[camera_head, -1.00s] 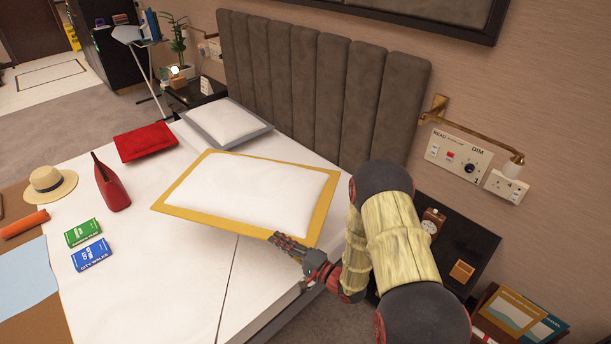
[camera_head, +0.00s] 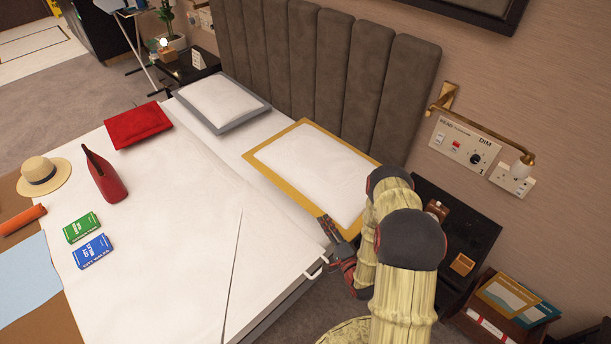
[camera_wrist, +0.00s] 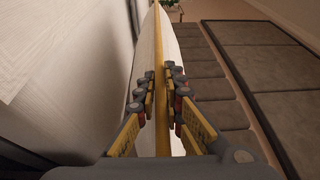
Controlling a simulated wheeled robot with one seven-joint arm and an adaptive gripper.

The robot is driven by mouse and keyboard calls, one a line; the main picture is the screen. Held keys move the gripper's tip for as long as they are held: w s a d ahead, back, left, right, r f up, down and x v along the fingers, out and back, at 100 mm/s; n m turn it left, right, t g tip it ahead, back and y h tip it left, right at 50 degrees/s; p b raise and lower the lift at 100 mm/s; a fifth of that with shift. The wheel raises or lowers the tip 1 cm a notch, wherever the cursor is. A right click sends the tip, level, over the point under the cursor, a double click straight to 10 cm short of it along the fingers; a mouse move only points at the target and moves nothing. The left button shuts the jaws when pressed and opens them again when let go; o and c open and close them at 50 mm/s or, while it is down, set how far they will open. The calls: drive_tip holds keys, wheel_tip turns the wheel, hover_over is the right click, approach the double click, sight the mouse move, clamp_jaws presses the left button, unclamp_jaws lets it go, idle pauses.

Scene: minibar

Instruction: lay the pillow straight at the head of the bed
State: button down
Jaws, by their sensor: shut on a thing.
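The white pillow with a yellow border (camera_head: 310,170) is at the head end of the bed (camera_head: 190,220), on the near side, close to the headboard (camera_head: 330,75). Its long sides run roughly along the headboard. In the wrist view the pillow's yellow edge (camera_wrist: 158,50) runs between the two fingers of my gripper (camera_wrist: 163,88). My arm hides the pillow's near right corner. I cannot tell whether its whole underside rests on the bed.
A grey-bordered pillow (camera_head: 222,103) lies farther along the headboard. A dark nightstand (camera_head: 480,235) and wall lamp (camera_head: 480,130) are at right.

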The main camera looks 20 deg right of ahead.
drive_tip(key=shift+w+d+f+b, duration=0.65)
drive_tip(key=shift+w+f+b, duration=0.4)
drive_tip(key=shift+w+f, duration=1.15)
drive_tip(key=shift+w+d+f+b, duration=0.65)
drive_tip(key=shift+w+f+b, duration=0.4)
drive_tip(key=shift+w+f, duration=1.1)
drive_tip(key=shift+w+d+f+b, duration=0.65)
drive_tip(key=shift+w+f+b, duration=0.4)
drive_tip(key=shift+w+f, duration=1.1)
drive_tip(key=shift+w, duration=0.1)
drive_tip(key=shift+f, duration=0.1)
drive_tip(key=c, duration=2)
unclamp_jaws()
drive_tip(key=shift+o, duration=0.5)
